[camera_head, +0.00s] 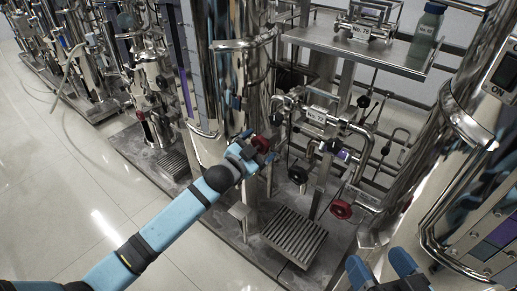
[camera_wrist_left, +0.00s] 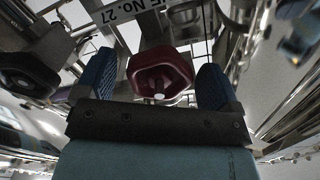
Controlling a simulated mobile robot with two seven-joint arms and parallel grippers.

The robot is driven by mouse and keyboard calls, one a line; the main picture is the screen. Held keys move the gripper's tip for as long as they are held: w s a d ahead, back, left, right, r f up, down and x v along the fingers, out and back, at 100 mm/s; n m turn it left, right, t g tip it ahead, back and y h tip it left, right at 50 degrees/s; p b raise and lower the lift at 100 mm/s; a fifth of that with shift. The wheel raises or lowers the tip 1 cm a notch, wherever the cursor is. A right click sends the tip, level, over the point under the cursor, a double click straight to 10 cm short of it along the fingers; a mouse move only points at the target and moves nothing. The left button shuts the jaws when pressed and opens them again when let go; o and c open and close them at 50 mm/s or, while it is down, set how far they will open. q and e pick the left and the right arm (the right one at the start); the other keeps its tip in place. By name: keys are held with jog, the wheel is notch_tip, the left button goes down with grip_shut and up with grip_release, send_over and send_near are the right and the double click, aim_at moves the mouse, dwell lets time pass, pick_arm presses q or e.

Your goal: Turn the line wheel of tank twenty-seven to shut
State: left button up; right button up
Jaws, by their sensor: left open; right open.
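A dark red line wheel (camera_wrist_left: 160,70) sits between the two blue fingers of my left gripper (camera_wrist_left: 155,82) in the left wrist view. The fingers are open, one on each side of the wheel, with a gap showing on both sides. A plate reading "NO. 27" (camera_wrist_left: 110,11) is behind and above the wheel, partly cut off. In the head view the red wheel (camera_head: 261,144) is at the tip of my left gripper (camera_head: 249,147), partly hidden by it. My right gripper (camera_head: 386,268) is open and empty at the bottom right.
Another red wheel (camera_head: 341,209) and black knobs (camera_head: 298,175) sit on pipework to the right. A plate reading "No. 72" (camera_head: 316,117) hangs there. A shelf (camera_head: 345,45) with a bottle (camera_head: 426,30) is above. Large steel tanks stand close by; the tiled floor at left is clear.

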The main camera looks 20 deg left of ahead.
pick_arm(q)
jog(key=c, duration=0.9)
jog(key=shift+r+p, duration=0.1)
jog(key=shift+p, duration=0.35)
jog(key=m+p, duration=0.5)
jog(key=m, duration=0.1)
jog(key=shift+m+p, duration=0.3)
jog(key=shift+m, duration=0.5)
jog(key=m+p, duration=0.1)
jog(key=m, duration=0.3)
jog(key=shift+m+p, duration=0.3)
jog(key=shift+p, duration=0.05)
jog(key=m, duration=0.3)
jog(key=shift+m, duration=0.4)
pick_arm(e)
notch_tip(320, 180, up, 7)
jog(key=d+m+t+h, duration=0.1)
jog(key=t, duration=0.1)
jog(key=shift+d+f+t, duration=0.15)
jog(key=shift+d+t, duration=0.15)
jog(key=shift+d, duration=0.1)
pick_arm(q)
jog(key=shift+m, duration=0.3)
pick_arm(e)
jog(key=shift+f, duration=0.1)
